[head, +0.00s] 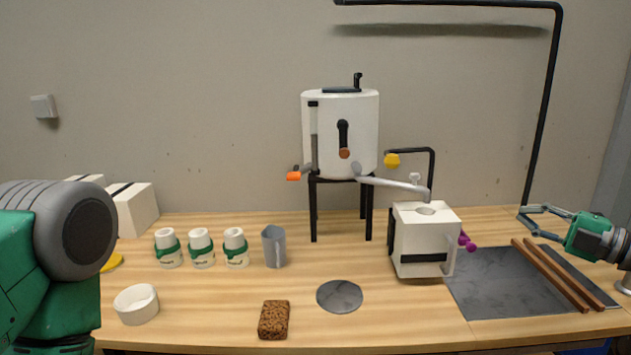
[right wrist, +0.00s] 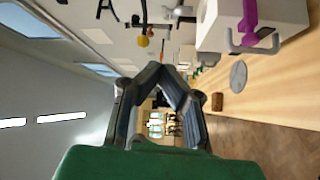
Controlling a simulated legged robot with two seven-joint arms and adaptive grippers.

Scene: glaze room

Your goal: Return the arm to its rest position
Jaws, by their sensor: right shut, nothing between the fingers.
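My right gripper (head: 535,218) is at the right side in the head view, above the back of the dark mat. Its fingers point left, and it is shut and empty. In the right wrist view the gripper (right wrist: 160,72) shows its fingertips meeting with nothing between them. The gripper is clear of the white box-shaped machine (head: 425,238) to its left. A large grey and green part of my left arm fills the lower left of the head view. My left gripper does not show.
A dark mat (head: 490,284) with two brown sticks (head: 560,278) lies below the right gripper. A white tank (head: 341,140) stands on a black stand.

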